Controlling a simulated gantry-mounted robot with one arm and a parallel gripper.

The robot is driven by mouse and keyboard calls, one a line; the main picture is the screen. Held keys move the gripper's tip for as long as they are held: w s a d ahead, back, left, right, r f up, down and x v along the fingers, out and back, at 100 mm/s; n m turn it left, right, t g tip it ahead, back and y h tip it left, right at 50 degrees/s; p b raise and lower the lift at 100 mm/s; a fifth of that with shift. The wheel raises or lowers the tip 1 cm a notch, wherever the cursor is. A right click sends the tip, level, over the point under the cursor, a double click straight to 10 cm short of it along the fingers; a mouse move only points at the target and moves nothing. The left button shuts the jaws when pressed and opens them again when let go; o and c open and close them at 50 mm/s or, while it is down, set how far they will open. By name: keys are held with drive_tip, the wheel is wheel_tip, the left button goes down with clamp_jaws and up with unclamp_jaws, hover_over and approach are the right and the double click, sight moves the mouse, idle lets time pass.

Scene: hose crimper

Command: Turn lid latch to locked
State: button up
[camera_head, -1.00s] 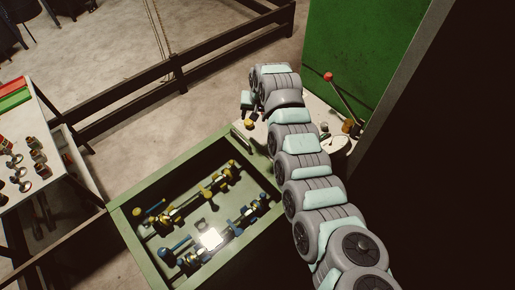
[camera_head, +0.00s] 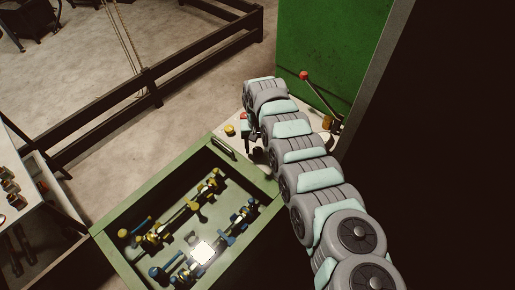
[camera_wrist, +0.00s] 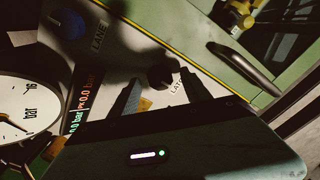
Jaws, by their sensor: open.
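A black knob (camera_wrist: 160,78) stands on the pale panel in the wrist view, beside a partly hidden label starting "LAT". My gripper (camera_wrist: 160,90) is open, with one dark finger on each side in front of the knob. Whether the fingers touch the knob cannot be told. In the head view my gripper (camera_head: 256,142) points down over the panel, close to the green box's upper edge. My arm and gripper hide the latch there.
A green-framed box (camera_head: 120,222) holds blue and yellow fittings under its top. A bar handle (camera_wrist: 243,68) lies beside the panel. A pressure gauge (camera_wrist: 22,108) and a blue knob (camera_wrist: 70,20) are at left. A red-knobbed lever (camera_head: 322,92) rises behind my arm.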

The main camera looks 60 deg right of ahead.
drive_tip(key=shift+f, duration=0.45)
drive_tip(key=shift+c, duration=0.3)
clamp_jaws()
